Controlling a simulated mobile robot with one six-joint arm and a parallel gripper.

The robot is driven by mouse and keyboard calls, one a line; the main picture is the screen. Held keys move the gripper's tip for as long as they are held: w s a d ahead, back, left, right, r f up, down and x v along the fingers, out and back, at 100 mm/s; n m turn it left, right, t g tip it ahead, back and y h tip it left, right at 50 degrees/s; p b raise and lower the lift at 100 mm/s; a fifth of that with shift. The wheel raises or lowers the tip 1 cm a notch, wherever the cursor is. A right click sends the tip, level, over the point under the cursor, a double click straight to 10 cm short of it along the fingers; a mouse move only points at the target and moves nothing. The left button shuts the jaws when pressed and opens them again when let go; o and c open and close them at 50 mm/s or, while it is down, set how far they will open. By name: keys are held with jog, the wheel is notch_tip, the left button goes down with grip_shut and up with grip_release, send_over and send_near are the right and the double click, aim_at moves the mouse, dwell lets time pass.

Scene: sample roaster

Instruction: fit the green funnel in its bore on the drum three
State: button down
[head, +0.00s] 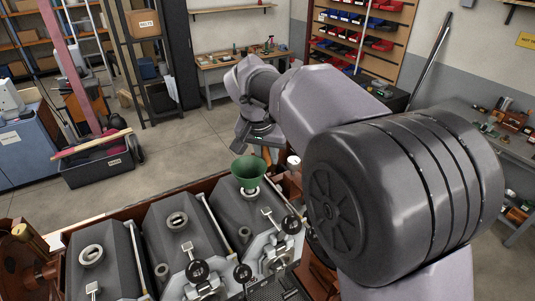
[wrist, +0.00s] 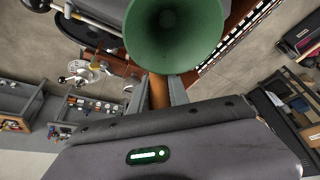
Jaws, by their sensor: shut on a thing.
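The green funnel (head: 245,174) is upright, mouth up, at the bore ring (head: 250,193) of the rightmost drum (head: 235,222) in the head view. Its lower end meets or hides part of that ring; I cannot tell whether the spout is inside the bore. My gripper (head: 264,150) is just behind the funnel. In the wrist view the funnel (wrist: 175,32) fills the top middle, and my gripper (wrist: 160,92) is shut on its brown handle (wrist: 158,92). The spout's tip is hidden there.
The middle drum (head: 175,240) and left drum (head: 105,262) have open bore rings. Black knobs and levers (head: 197,270) stand along the drums' front. A white cup-like thing (head: 293,162) is close to the right of my gripper.

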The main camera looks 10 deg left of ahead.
jog(key=shift+f, duration=0.1)
dwell(0.3)
jog(key=shift+f+b, duration=1.35)
jog(key=shift+f, duration=0.05)
jog(key=c, duration=1.2)
grip_release()
jog(key=shift+r, duration=0.15)
jog(key=shift+o, duration=0.2)
jog(key=p+v, duration=0.2)
jog(key=v, duration=1.5)
jog(key=shift+r, duration=0.2)
jog(key=shift+d, duration=0.1)
